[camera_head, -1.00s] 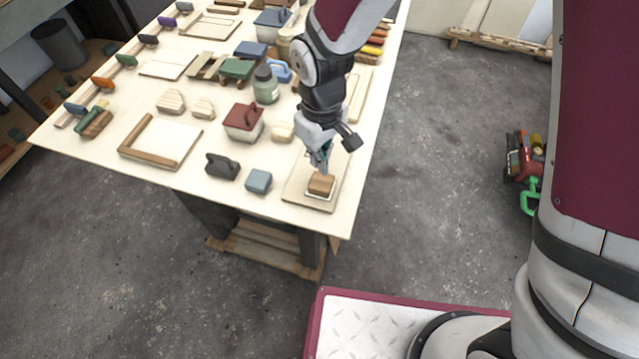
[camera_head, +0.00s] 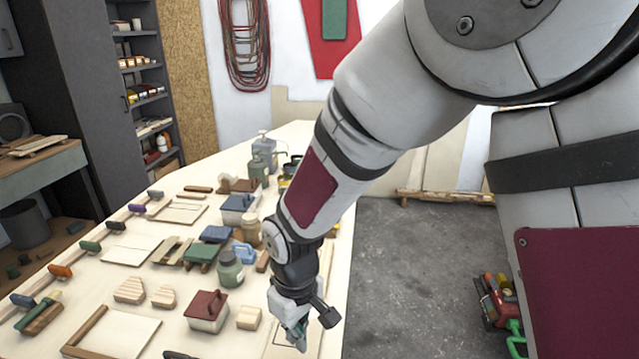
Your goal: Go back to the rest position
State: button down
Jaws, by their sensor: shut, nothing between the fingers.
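My gripper (camera_head: 299,335) is low in the middle of the head view, over the right edge of the plywood table (camera_head: 128,281). Its fingers point down and hold nothing. My arm comes down to it from the upper right. The spot under the fingertips is partly cut off by the bottom of the picture. A pale wooden block (camera_head: 249,317) and a red-lidded box (camera_head: 207,311) stand to the left of the gripper, apart from it.
A green jar (camera_head: 230,268), a blue-lidded box (camera_head: 239,209) and several sanding blocks crowd the table. A dark shelf cabinet (camera_head: 150,95) stands at the back left.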

jog(key=s+d+r+m+t, duration=0.25)
jog(key=d+r+m, duration=0.25)
jog(key=d+r, duration=1.05)
jog(key=s+d+r+m+t, duration=0.2)
jog(key=s+d+r+m, duration=0.2)
jog(key=s+d+r, duration=0.4)
jog(key=shift+s+r+m+t, duration=0.15)
jog(key=shift+s+m+t, duration=0.25)
jog(key=shift+s, duration=0.7)
